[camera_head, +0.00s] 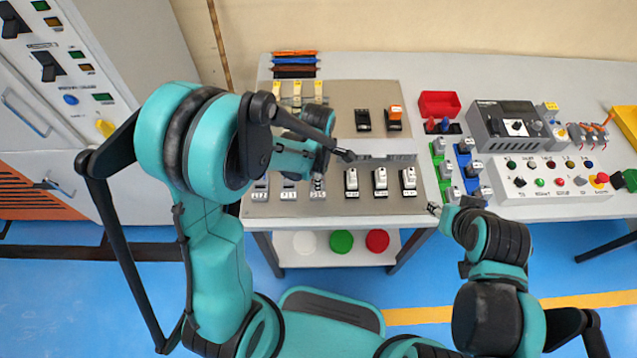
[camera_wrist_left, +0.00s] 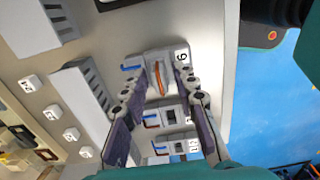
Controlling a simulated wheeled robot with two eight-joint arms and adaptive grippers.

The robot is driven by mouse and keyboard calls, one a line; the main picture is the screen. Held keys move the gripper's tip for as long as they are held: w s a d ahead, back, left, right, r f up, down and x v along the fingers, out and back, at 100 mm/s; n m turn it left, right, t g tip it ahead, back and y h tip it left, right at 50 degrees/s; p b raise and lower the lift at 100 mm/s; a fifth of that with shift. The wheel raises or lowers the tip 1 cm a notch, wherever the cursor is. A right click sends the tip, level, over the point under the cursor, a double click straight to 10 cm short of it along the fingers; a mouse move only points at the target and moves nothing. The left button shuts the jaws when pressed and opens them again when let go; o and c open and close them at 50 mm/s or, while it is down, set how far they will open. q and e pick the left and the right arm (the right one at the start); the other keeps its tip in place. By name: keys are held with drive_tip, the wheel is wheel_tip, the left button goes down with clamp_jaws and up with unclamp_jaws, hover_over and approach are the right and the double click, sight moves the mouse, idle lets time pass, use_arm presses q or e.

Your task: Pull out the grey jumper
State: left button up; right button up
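The panel (camera_head: 345,100) stands on a table in the head view, with three small light-grey blocks (camera_head: 289,190) along its lower left. I cannot tell surely which part is the grey jumper. My left gripper (camera_wrist_left: 162,84) has its fingers apart, one to each side near the far block; contact is unclear. My right gripper (camera_head: 435,208) is at the panel's right front corner; its fingers are too small to read.
Three white switches (camera_head: 380,181) stand right of the small blocks. A red bin (camera_head: 439,104), green and blue racks and a button box (camera_head: 555,178) fill the table's right side. A grey cabinet (camera_head: 60,100) stands at the left. My left arm covers part of the panel.

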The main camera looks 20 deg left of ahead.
use_arm(q)
clamp_jaws()
drive_tip(key=shift+r, duration=0.15)
drive_tip(key=shift+r+p, duration=0.9)
drive_tip(key=shift+r, duration=0.2)
drive_tip(key=shift+r, duration=0.1)
wheel_tip(320, 180, up, 5)
drive_tip(key=p, duration=0.3)
drive_tip(key=shift+p, duration=0.35)
